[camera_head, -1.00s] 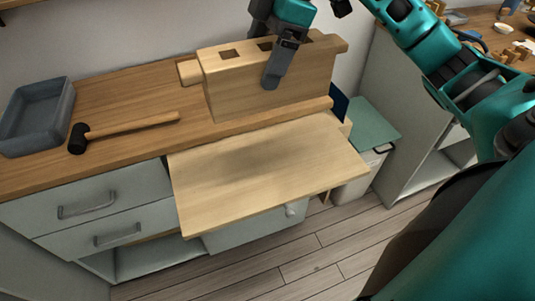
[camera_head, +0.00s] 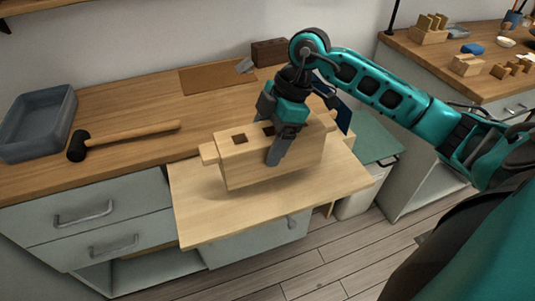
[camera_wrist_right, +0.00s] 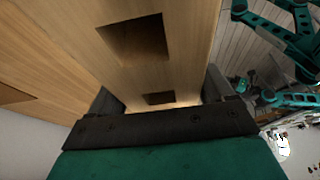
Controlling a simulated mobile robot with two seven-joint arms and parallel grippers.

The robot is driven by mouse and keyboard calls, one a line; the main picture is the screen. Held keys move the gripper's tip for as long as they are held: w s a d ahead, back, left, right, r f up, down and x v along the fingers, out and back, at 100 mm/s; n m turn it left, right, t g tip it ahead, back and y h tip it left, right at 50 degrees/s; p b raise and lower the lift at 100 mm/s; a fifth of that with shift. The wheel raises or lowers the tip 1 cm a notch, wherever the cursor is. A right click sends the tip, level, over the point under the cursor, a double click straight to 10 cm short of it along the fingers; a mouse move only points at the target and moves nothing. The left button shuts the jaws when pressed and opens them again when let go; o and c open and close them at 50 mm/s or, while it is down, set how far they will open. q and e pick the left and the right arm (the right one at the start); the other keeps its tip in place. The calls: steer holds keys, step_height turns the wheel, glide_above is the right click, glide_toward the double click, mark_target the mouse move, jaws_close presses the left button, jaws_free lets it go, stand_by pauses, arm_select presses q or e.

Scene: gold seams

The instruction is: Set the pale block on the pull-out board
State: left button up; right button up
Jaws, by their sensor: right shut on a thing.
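The pale block (camera_head: 245,168), a long wooden piece with square holes in its top and a tab at its end, is upright over the pull-out board (camera_head: 200,225). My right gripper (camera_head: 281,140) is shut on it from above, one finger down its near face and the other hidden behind. Shadow lies on the board around the block's base; I cannot tell whether it touches. In the right wrist view the block (camera_wrist_right: 165,80) fills the space between the fingers, with two holes showing.
A mallet (camera_head: 130,137) and a grey tray (camera_head: 38,125) stand on the worktop at left. A dark brown box (camera_head: 270,52) and a brown flat panel (camera_head: 212,78) lie at the back. The board's left and front parts are clear.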

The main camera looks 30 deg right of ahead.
steer(key=shift+f, duration=2.05)
steer(key=shift+f, duration=0.1)
steer(key=o, duration=1.5)
steer(key=shift+f+b, duration=0.1)
steer(key=shift+b, duration=0.2)
steer(key=p+v, duration=0.1)
steer(key=v, duration=1.1)
steer(key=shift+s, duration=0.1)
